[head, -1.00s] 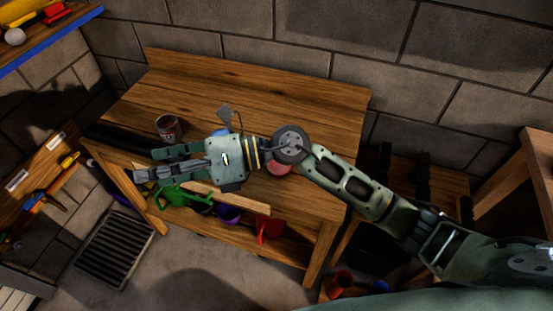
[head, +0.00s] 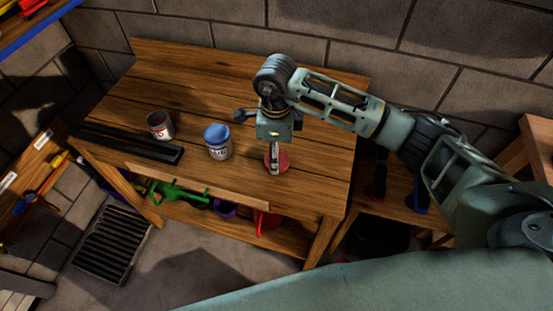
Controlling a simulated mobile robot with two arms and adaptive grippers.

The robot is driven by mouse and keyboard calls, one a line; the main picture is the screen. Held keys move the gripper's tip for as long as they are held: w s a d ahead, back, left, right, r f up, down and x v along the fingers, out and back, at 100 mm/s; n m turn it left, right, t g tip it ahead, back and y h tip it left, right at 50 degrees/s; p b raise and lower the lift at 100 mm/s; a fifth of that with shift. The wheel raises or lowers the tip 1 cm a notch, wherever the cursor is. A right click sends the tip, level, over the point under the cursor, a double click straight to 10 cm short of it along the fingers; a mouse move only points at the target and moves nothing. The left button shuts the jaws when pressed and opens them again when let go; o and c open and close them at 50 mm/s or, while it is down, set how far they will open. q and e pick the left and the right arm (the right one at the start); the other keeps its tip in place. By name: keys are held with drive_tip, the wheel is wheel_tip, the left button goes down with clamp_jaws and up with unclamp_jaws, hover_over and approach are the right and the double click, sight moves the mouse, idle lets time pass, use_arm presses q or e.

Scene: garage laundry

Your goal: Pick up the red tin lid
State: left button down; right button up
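The red tin lid (head: 284,162) is a flat red disc on the wooden workbench (head: 310,186), right of the blue-topped tin. My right gripper (head: 274,172) points down over the lid, and its fingers cover part of it. The fingers appear edge-on as one narrow strip, so their opening is hidden. I cannot tell whether they touch the lid. My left gripper is not in view.
A tin with a blue top (head: 217,143) stands just left of my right gripper. An open, lidless-looking tin (head: 159,125) stands farther left, behind a long black bar (head: 130,143). A green watering can (head: 178,192) is on the lower shelf.

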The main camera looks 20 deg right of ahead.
drive_tip(key=shift+w+d+f+p, duration=0.15)
drive_tip(key=shift+f+p, duration=0.4)
drive_tip(key=shift+f, duration=1.6)
drive_tip(key=c, duration=0.9)
drive_tip(key=shift+o, duration=0.2)
